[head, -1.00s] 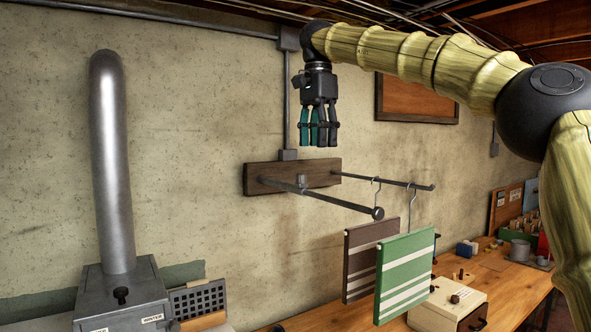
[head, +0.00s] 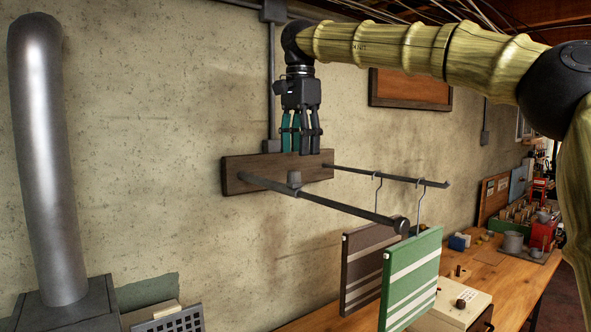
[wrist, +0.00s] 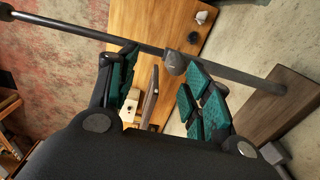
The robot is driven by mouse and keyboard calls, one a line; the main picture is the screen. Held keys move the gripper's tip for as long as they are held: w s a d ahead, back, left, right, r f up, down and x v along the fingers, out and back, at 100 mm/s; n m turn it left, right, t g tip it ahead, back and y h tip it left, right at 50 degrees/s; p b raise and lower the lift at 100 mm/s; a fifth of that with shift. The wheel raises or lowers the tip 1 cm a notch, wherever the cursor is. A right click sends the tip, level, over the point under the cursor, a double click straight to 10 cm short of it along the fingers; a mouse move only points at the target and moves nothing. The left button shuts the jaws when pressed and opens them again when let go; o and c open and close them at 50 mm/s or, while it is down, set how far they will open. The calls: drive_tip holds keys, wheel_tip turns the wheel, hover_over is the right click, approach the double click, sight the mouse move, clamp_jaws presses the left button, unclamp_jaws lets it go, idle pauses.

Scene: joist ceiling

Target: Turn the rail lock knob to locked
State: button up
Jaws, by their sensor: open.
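The rail lock knob appears to be the small grey knob (head: 294,180) standing on the near rail (head: 345,207), close to the wooden wall board (head: 235,176). In the wrist view the grey knob (wrist: 174,64) sits on the dark rail (wrist: 90,35), ahead of and between my fingers. My gripper (head: 301,151) points down with its green-padded fingers apart and empty. In the wrist view my open gripper (wrist: 163,88) has a finger on each side of the knob's line. The fingertips look above the knob and not touching it. I cannot read a locked mark.
A far rail (head: 385,174) runs parallel behind. A green striped panel (head: 412,277) and a brown striped panel (head: 360,270) hang from hooks near the rail ends. A wooden bench (head: 495,277) lies below. A silver duct (head: 45,160) stands at left.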

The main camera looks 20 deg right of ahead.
sight(297, 172)
drive_tip(key=f, duration=0.3)
drive_tip(key=shift+w+a, duration=0.2)
drive_tip(key=shift+w, duration=0.15)
drive_tip(key=w+f, duration=0.3)
drive_tip(key=w, duration=0.1)
drive_tip(key=shift+f, duration=0.35)
drive_tip(key=shift+d+f, duration=0.1)
drive_tip(key=shift+f, duration=0.05)
drive_tip(key=s, duration=0.1)
drive_tip(key=s+r, duration=0.1)
drive_tip(key=s, duration=0.1)
drive_tip(key=shift+w+f, duration=0.35)
drive_tip(key=shift+w, duration=0.4)
drive_tip(key=shift+c, duration=1.2)
drive_tip(key=shift+w+f, duration=0.2)
drive_tip(key=shift+w, duration=0.1)
drive_tip(key=c, duration=0.3)
drive_tip(key=shift+s+r, duration=0.3)
drive_tip(key=shift+s, duration=0.15)
drive_tip(key=c, duration=0.5)
drive_tip(key=shift+w, duration=0.15)
drive_tip(key=shift+p, duration=0.3)
